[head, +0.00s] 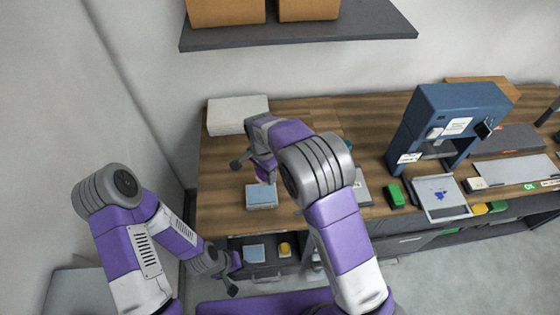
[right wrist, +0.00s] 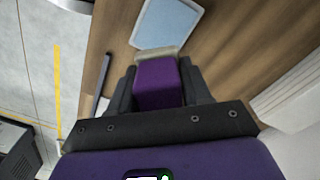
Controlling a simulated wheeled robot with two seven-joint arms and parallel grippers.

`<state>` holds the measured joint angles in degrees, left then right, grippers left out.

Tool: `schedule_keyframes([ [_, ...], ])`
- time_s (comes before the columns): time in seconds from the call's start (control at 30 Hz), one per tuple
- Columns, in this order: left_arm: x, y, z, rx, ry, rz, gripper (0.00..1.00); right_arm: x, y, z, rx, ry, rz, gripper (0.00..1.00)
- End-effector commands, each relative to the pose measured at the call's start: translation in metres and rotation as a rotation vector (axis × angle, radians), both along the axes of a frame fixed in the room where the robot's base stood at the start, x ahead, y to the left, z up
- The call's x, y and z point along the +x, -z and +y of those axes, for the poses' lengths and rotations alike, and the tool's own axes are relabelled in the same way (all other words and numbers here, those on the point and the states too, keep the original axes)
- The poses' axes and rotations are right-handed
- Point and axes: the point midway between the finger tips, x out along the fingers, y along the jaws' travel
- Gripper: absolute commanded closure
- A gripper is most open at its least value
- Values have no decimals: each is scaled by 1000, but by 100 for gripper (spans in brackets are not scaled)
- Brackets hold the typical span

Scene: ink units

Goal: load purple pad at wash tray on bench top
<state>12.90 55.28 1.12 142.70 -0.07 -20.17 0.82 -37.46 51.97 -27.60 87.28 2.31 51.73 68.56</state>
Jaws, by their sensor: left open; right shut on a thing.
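The purple pad (right wrist: 160,84) is between the fingers of my right gripper (right wrist: 158,88), which is shut on it. A pale edge shows at its far end in the right wrist view. In the head view my right gripper (head: 255,165) is over the left part of the bench, behind the wash tray. The wash tray (head: 261,205), a small white-rimmed tray with a light blue inside, sits on the bench top. It also shows in the right wrist view (right wrist: 166,22), just beyond the pad and apart from it in the picture. My left gripper (head: 232,278) is open and empty, low near the bench front.
A white stack (head: 238,116) lies at the back left of the bench top (head: 222,210). An open drawer (head: 265,269) below holds a blue piece and a yellow piece. A blue press (head: 450,104) and a green block (head: 395,195) stand to the right. A shelf (head: 300,32) hangs above.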

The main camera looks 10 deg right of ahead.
Motion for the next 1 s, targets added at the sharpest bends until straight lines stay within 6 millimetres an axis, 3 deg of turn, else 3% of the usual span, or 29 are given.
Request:
schedule_keyframes([
  [0.03, 0, 9, 0, 0, 0, 0, 57, -2, 11, 6, 6, -41, -3, 76],
  [0.2, 0, 14, 0, 0, 0, 0, 57, -4, 20, 18, 16, -113, -12, 76],
  [0.37, 0, 18, 0, 0, 1, -1, 57, -4, 27, 18, 16, -118, -12, 76],
  [0.8, 0, 51, 0, 0, 0, 0, 57, -4, 70, 18, 16, -115, -12, 76],
  [1.0, 0, 58, 0, 0, 0, 0, 57, -4, 79, 18, 16, -115, -12, 76],
])
